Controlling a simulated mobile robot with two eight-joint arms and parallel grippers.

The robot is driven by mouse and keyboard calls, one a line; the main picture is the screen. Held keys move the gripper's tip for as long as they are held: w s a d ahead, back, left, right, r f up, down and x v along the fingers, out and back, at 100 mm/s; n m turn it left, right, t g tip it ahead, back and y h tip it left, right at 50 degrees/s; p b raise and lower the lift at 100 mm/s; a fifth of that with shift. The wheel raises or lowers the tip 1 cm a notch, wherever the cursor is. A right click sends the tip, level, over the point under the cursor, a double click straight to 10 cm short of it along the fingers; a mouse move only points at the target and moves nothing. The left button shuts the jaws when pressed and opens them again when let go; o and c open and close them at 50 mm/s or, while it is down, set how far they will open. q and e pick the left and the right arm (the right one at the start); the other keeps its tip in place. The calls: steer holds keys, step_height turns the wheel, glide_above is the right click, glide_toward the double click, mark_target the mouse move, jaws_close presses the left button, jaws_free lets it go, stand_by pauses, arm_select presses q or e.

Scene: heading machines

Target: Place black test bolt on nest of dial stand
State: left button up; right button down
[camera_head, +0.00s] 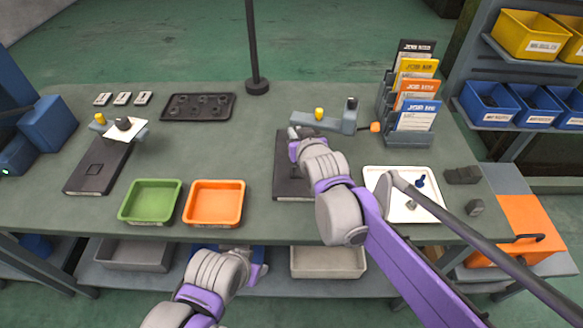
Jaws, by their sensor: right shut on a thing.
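My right gripper (298,150) is shut, with its jaws low over the far part of a dark flat base plate (284,187). The thing in its jaws is too small and hidden to make out; no black bolt shows clearly there. Another dark plate (90,172) at the left has a small square mark, a yellow knob and a white plate at its far end. I cannot tell for sure which plate belongs to the dial stand, and no nest shows clearly. My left gripper (257,264) is low at the table's front edge, away from both plates; its jaws are unclear.
A grey gauge body (325,122) with yellow and orange knobs stands behind my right gripper. Green (150,201) and orange (214,204) trays sit at the front. A white tray (402,211) with a blue piece is partly behind my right arm. A card rack (409,138) and black post (253,50) stand farther back.

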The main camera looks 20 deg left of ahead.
mark_target(296, 165)
step_height(296, 165, down, 9)
steer(key=shift+d+f+b, duration=0.1)
steer(key=shift+b, duration=0.4)
steer(key=shift+f, duration=0.15)
steer(key=c, duration=0.9)
jaws_free()
steer(key=shift+r, duration=0.25)
steer(key=v, duration=1.2)
steer(key=shift+f+p, duration=0.15)
steer(key=shift+p, duration=0.2)
